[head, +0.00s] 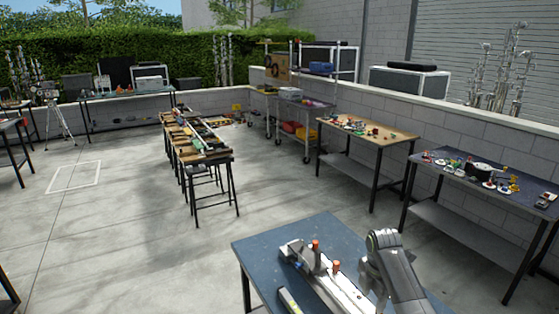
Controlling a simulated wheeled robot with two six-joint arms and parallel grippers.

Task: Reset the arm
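A grey metal arm link (392,268), which looks like part of my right arm, rises at the bottom right. It bends over the right side of a blue-topped table (262,247). I cannot make out any gripper fingers on it. My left arm and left gripper do not show. A pale metal rail-like device (328,284) with two orange-red knobs lies on the blue table, just left of the arm link. Its lower end is cut off by the picture edge.
A long narrow bench (201,140) with tools stands mid-yard. A wooden-topped table (362,132) and a dark table (480,178) with small parts line the right wall. A shelved cart (303,104) stands behind. The concrete floor at left is mostly clear.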

